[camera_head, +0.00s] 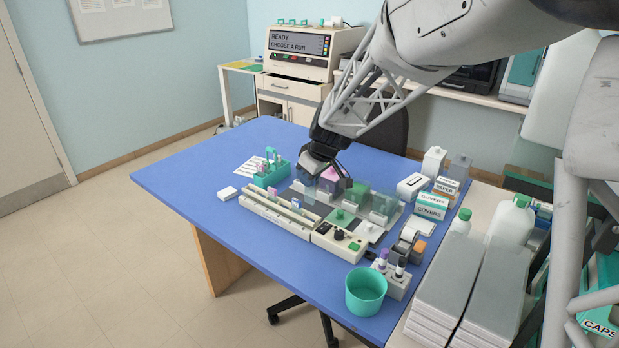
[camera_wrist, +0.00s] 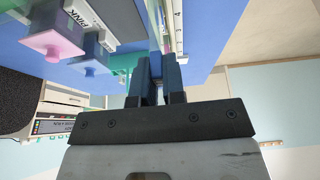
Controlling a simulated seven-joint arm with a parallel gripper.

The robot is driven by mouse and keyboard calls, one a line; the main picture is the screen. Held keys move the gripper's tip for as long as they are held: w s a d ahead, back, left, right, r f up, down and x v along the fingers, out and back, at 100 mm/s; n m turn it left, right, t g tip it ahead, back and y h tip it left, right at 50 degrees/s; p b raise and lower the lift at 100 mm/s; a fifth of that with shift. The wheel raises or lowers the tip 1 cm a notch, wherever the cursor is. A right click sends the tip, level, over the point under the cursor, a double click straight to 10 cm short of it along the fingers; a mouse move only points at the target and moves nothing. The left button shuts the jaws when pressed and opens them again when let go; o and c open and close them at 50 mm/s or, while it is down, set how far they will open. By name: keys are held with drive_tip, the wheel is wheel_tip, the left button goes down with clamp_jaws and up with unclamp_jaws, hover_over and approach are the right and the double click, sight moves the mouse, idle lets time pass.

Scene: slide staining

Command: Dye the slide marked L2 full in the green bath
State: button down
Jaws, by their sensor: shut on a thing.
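My gripper (camera_head: 324,172) is over the staining station on the blue table. In the wrist view its two dark fingers (camera_wrist: 156,72) are shut on a thin, pale, clear slide (camera_wrist: 154,32), seen nearly edge on. I cannot read any mark on it, so I cannot tell if it is L2. A green bath (camera_head: 358,190) stands to the right of my gripper. A pink-topped block marked PINK (camera_wrist: 60,42) is left of the fingers in the wrist view, with a blue one (camera_wrist: 92,52) beside it.
A teal rack (camera_head: 268,178) with several slides stands at the left. A long white rack (camera_head: 272,215) with several slides lies in front of the baths. A control box (camera_head: 338,242), bottles, cover boxes (camera_head: 431,211) and a teal cup (camera_head: 366,290) crowd the right.

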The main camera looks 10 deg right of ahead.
drive_tip(key=w+d, duration=0.5)
drive_tip(key=d, duration=0.3)
drive_tip(key=w+d, duration=0.5)
drive_tip(key=d, duration=0.4)
drive_tip(key=shift+w+d, duration=0.15)
drive_tip(key=shift+w, duration=0.05)
drive_tip(key=shift+f, duration=0.25)
drive_tip(key=shift+f, duration=4)
drive_tip(key=shift+f, duration=0.1)
idle(1.8)
